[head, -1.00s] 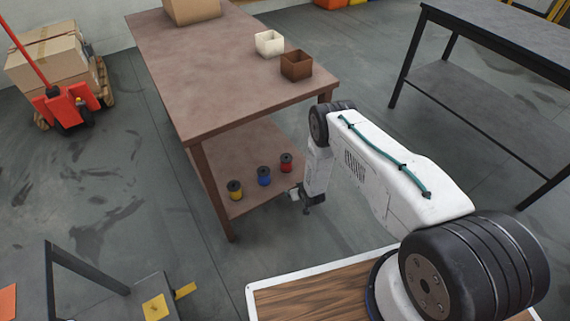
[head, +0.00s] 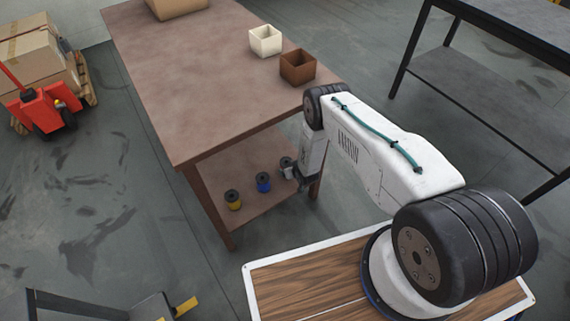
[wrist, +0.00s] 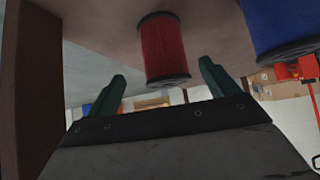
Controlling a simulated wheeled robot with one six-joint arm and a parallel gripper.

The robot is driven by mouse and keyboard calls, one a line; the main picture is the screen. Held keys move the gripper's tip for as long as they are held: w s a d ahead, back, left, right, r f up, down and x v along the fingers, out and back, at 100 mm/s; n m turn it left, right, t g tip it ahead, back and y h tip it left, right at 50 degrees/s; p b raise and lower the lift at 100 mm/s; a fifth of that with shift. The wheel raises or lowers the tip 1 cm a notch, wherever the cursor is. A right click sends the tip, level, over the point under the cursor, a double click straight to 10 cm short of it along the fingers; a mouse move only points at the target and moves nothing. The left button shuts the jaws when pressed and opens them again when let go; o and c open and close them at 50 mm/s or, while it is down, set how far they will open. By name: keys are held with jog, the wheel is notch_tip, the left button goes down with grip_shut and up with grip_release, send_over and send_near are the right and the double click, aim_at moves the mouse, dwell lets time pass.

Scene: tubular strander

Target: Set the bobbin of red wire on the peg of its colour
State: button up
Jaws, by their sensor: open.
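The bobbin of red wire (wrist: 163,48) has dark flanges and shows upside down in the wrist view, standing on the table's lower shelf (head: 232,165). My gripper (wrist: 162,74) is open, with one green finger to each side of the bobbin in the picture. Whether the bobbin is fully between the fingers I cannot tell; they are not closed on it. In the head view my gripper (head: 290,172) is low at the shelf's right end and hides most of the red bobbin. No peg is recognisable in either view.
The brown tabletop (head: 190,90) is above, with a white box (head: 265,41) and brown box (head: 298,67). A table leg (wrist: 32,75) is close in the wrist view.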

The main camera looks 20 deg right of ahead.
jog(key=shift+w+a+f, duration=0.45)
jog(key=shift+w+f, duration=0.25)
jog(key=shift+f, duration=0.05)
jog(key=shift+x, duration=2.15)
jog(key=shift+f, duration=0.1)
jog(key=c, duration=1.3)
